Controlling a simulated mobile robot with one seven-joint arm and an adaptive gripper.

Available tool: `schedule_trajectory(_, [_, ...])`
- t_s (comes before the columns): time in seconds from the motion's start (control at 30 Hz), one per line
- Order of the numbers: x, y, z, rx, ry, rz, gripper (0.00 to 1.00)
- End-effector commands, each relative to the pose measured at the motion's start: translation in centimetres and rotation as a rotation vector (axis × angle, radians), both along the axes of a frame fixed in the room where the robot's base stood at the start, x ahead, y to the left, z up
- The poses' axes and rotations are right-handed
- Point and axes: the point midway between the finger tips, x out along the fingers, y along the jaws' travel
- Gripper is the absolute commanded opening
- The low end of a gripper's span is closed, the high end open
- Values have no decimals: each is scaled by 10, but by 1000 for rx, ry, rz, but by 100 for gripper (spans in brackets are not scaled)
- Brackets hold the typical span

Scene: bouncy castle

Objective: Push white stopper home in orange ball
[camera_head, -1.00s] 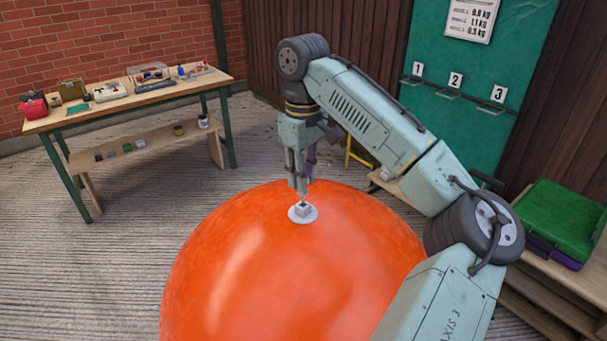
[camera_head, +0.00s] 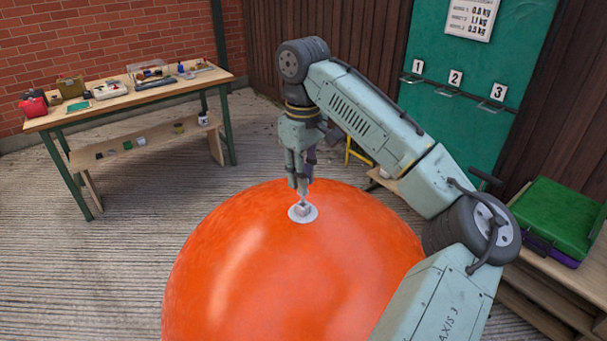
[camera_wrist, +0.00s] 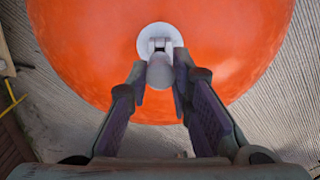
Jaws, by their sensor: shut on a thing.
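The large orange ball (camera_head: 290,270) fills the lower middle of the head view and the top of the wrist view (camera_wrist: 80,45). A round white disc (camera_head: 308,218) lies on its top; it also shows in the wrist view (camera_wrist: 145,32). The pale stopper (camera_wrist: 160,72) is between my fingertips at the disc's near edge. My gripper (camera_head: 301,190) points down over the disc and is shut on the stopper. The fingers flank it in the wrist view (camera_wrist: 160,80). The stopper's lower end is hidden, so its depth in the ball cannot be told.
A wooden workbench (camera_head: 130,100) with tools stands at the back left. A green case (camera_head: 560,215) lies on a wooden shelf at the right. A teal board (camera_head: 470,60) with numbered hooks is behind my arm. The paved floor (camera_head: 130,250) left of the ball is clear.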

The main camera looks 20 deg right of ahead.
Motion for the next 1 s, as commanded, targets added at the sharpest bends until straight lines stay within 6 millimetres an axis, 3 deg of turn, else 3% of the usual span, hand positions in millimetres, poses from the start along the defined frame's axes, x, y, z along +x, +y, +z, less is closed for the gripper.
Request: schedule_trajectory(1.0, [0,0,-30,0,0,0,6])
